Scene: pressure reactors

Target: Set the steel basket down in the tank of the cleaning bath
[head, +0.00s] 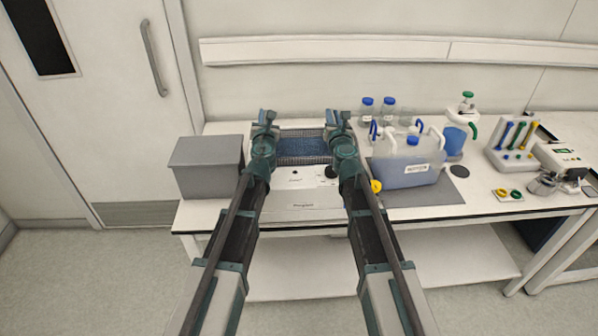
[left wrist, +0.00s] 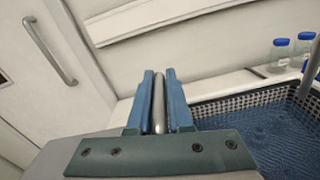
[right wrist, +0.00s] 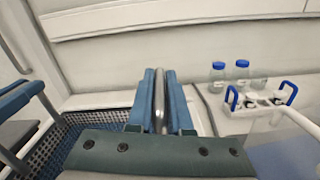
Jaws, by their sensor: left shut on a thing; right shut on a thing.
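The steel basket (head: 303,159) is a wire-mesh box between my two grippers in the head view, at the tank opening of the white cleaning bath (head: 305,198). Blue liquid shows inside its mesh walls; the mesh rim also shows in the left wrist view (left wrist: 235,105) and the right wrist view (right wrist: 45,150). My left gripper (head: 267,117) is shut on an upright steel handle bar (left wrist: 159,102) at the basket's left. My right gripper (head: 338,118) is shut on the matching bar (right wrist: 159,100) at its right. The basket's underside is hidden, so I cannot tell whether it touches the tank floor.
A grey box (head: 207,168) stands close left of the bath. To the right, a jug of blue liquid (head: 408,172) stands on a dark mat (head: 425,196). Blue-capped bottles (head: 388,108) stand behind. The wall rail (head: 330,50) runs above the bench.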

